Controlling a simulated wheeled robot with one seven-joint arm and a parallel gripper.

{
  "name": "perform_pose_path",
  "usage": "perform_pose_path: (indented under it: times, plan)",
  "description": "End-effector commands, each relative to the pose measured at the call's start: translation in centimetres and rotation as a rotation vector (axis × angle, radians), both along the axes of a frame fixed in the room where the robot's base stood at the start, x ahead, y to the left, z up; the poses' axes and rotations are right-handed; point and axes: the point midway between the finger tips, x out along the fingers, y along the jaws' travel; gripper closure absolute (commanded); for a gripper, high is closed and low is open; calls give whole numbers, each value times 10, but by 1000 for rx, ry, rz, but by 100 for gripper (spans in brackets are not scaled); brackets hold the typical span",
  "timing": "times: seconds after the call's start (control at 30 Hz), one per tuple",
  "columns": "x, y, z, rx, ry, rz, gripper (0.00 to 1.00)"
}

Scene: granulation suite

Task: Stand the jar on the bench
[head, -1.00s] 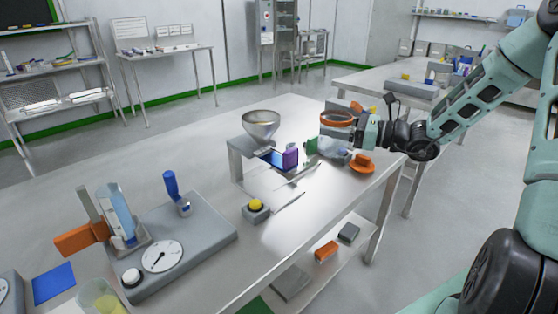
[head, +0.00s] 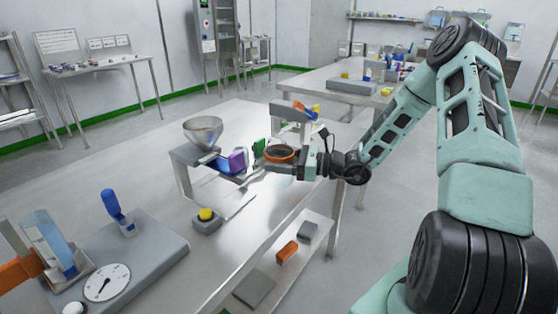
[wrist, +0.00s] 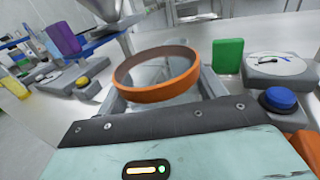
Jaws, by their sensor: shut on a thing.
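The jar is clear glass with an orange band at its mouth (head: 281,153). My gripper (head: 285,168) is shut on it from the right in the head view, its fingers along the jar's sides below the band. In the wrist view the jar (wrist: 157,76) sits between the two fingers, mouth up and roughly upright. The steel bench (head: 262,205) lies below it. My fingers hide the jar's base in the head view, so I cannot tell whether it touches the bench.
A funnel (head: 203,129) on a steel stand and a purple block (head: 238,160) are left of the jar. A yellow button box (head: 206,219) is nearer. A green block (wrist: 228,56) and a blue knob (wrist: 281,98) are close on the right in the wrist view. Bare bench lies in front.

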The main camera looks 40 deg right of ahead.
Motion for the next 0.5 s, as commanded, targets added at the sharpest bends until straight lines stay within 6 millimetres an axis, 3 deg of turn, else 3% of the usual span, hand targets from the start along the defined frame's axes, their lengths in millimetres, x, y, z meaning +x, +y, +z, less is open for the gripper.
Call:
perform_pose_path:
  times: [0.17, 0.2, 0.23, 0.5]
  plan:
    - [0, 0, -4, 2, 1, 0, 58]
    - [0, 0, -3, 1, 1, 0, 20]
    - [0, 0, -3, 1, 1, 0, 12]
    - [0, 0, -3, 1, 1, 0, 9]
